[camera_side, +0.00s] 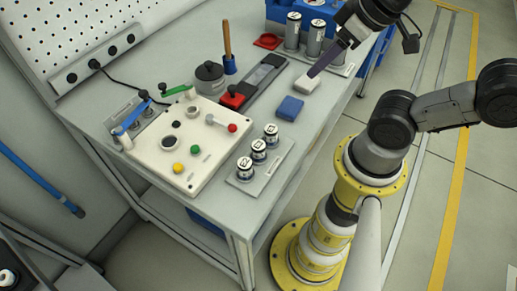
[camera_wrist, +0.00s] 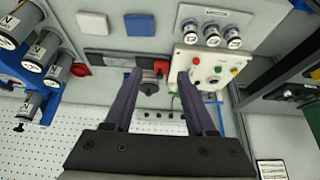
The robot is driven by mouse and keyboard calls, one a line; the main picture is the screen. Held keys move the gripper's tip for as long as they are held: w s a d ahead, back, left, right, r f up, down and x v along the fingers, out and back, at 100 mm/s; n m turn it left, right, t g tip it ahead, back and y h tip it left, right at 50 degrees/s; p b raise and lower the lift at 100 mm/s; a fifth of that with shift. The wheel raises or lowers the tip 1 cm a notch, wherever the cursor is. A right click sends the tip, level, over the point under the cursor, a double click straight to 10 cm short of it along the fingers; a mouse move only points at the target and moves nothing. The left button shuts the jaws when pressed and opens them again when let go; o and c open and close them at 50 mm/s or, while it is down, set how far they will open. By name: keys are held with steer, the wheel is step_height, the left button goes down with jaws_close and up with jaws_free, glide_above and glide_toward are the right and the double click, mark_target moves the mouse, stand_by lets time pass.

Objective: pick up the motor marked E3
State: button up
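Several tall silver motors with dark bands and white labels stand at the back of the bench, one of them (camera_side: 293,31) on a pale tray. In the wrist view they are at the left, one of them (camera_wrist: 40,50) upside down in the picture. Three shorter motors (camera_side: 258,150) stand on a front tray; they also show in the wrist view (camera_wrist: 212,36). I cannot read E3 on any motor. My gripper (camera_side: 312,74) hangs above the bench near a white block (camera_side: 306,85). In the wrist view my gripper (camera_wrist: 160,74) has its fingers apart with nothing between them.
A blue block (camera_side: 290,108) lies near the white block. A red dish (camera_side: 268,41), a grey pot (camera_side: 210,76) and a cream control box (camera_side: 178,160) with buttons are on the bench. A blue crate (camera_side: 280,10) stands behind the tall motors. A pegboard (camera_side: 70,30) rises behind the bench.

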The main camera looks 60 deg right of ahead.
steer(key=shift+o, duration=1)
